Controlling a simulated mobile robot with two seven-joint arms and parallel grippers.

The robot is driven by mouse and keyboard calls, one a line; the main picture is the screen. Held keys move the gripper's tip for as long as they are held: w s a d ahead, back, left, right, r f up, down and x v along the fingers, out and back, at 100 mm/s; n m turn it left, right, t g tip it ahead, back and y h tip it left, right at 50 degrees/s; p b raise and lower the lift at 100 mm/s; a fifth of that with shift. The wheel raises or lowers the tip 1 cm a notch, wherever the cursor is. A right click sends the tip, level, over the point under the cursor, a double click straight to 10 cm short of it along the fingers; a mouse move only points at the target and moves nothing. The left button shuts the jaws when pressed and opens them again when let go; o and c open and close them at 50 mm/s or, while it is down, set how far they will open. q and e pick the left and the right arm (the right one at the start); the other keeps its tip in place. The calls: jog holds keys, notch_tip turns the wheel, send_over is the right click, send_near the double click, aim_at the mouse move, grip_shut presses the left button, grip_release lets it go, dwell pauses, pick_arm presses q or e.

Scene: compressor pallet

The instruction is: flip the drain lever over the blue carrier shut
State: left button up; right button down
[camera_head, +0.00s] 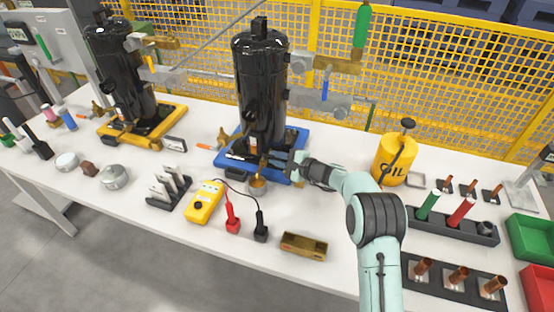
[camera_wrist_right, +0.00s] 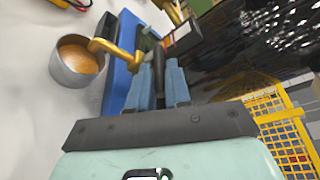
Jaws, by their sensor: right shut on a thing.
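The blue carrier (camera_head: 297,172) stands mid-table under a tall black compressor (camera_head: 262,85). My right gripper (camera_head: 284,161) reaches in from the right, low at the carrier's front. In the right wrist view its blue-grey fingers (camera_wrist_right: 159,82) are shut on the dark drain lever (camera_wrist_right: 158,62), beside the spout. The fingers hide part of the lever. My left gripper is not in view.
A yellow oil can (camera_head: 393,160) stands right of the carrier. A yellow meter (camera_head: 204,202) with red and black probes and a brass tray (camera_head: 304,245) lie in front. A second compressor on a yellow carrier (camera_head: 135,137) stands left. A yellow mesh fence (camera_head: 430,80) runs behind.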

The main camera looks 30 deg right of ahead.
jog(key=shift+r, duration=0.1)
jog(key=c, duration=1.1)
grip_release()
jog(key=shift+c, duration=0.2)
jog(key=v, duration=1.3)
jog(key=shift+s, duration=0.15)
jog(key=shift+d, duration=0.15)
